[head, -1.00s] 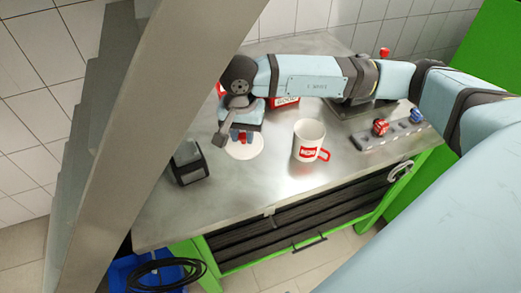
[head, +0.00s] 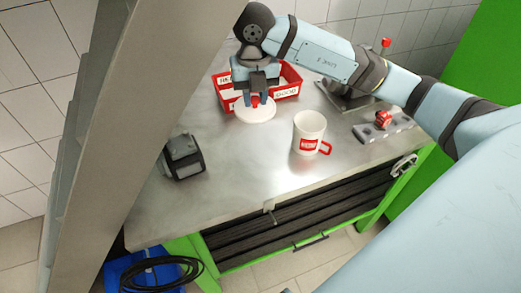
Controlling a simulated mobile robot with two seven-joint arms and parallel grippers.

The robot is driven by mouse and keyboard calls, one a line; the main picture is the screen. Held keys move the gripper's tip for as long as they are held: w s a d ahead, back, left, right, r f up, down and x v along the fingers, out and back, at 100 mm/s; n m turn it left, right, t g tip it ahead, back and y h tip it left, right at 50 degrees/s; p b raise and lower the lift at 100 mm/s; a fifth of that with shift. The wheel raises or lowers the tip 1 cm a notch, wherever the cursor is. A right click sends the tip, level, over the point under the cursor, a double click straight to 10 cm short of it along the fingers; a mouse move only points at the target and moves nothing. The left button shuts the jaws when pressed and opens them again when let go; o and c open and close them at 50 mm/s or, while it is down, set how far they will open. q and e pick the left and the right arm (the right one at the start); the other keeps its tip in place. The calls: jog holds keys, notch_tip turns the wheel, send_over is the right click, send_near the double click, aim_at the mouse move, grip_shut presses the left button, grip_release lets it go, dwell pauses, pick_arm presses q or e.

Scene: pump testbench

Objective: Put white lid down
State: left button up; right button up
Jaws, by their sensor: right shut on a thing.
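The white lid (head: 257,115) is a round disc with a small red knob on top. My right gripper (head: 256,98) points down and is shut on the lid by this knob. The lid hangs in front of the near side of the red tray and covers part of it; I cannot tell whether it touches the table. My left gripper is not in view.
A white mug (head: 310,127) with a red handle stands to the right, and a dark grey box (head: 184,157) to the left. The metal table (head: 238,180) is clear in front.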

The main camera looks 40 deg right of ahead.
jog(key=m, duration=0.2)
jog(key=d+m, duration=0.1)
jog(key=m, duration=0.3)
jog(key=shift+d+r+b, duration=0.2)
jog(key=shift+r+b, duration=0.1)
jog(key=shift+f+m, duration=0.2)
jog(key=shift+m, duration=0.1)
send_over(261, 158)
notch_tip(261, 158, down, 15)
jog(key=shift+r, duration=0.2)
jog(key=shift+f, duration=2.45)
jog(key=shift+f, duration=0.2)
jog(key=o, duration=0.8)
jog(key=shift+c, duration=0.2)
jog(key=shift+r, duration=0.1)
